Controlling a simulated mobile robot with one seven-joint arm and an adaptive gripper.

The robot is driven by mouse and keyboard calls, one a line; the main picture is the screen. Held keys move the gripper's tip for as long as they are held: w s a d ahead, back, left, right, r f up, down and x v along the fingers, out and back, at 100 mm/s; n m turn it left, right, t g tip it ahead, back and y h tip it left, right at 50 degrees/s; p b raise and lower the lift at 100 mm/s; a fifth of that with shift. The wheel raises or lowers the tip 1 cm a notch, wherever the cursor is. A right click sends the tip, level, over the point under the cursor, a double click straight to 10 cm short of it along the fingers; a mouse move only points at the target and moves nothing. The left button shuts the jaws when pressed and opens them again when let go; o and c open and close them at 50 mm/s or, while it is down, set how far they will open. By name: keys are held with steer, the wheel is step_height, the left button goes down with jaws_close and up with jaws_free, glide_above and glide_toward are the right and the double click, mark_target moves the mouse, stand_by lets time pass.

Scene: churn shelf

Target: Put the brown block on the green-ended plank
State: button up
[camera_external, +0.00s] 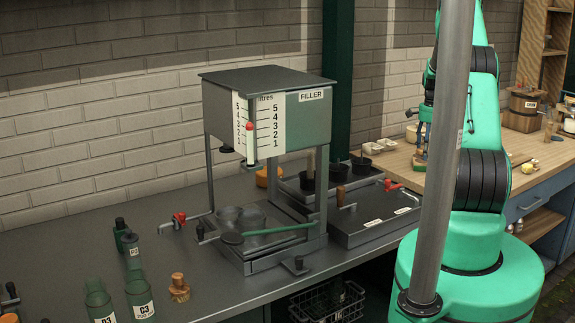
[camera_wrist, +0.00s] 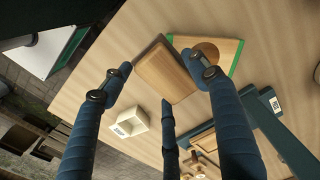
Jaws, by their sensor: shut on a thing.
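In the external view my gripper (camera_external: 421,150) is small above the counter, partly behind a grey post, and the block is not clear.
On the wooden counter (camera_wrist: 95,60), a small white labelled box (camera_wrist: 130,119) stands below left of the block. A dark green labelled bar (camera_wrist: 274,115) and wooden pieces (camera_wrist: 207,142) lie at lower right. The filler stand (camera_external: 265,120) is on the grey bench in the external view.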

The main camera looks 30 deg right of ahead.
steer(key=shift+w+d+f, duration=0.2)
steer(key=shift+w+d, duration=0.95)
steer(key=shift+w, duration=0.1)
steer(key=shift+w+d+f, duration=0.15)
steer(key=shift+w+d, duration=0.95)
steer(key=shift+w, duration=0.1)
steer(key=shift+f+b, duration=0.4)
steer(key=shift+f, duration=1.35)
steer(key=shift+f, duration=0.1)
steer(key=o, duration=1.1)
steer(key=shift+o, duration=0.2)
step_height(320, 180, up, 12)
steer(key=p, duration=0.1)
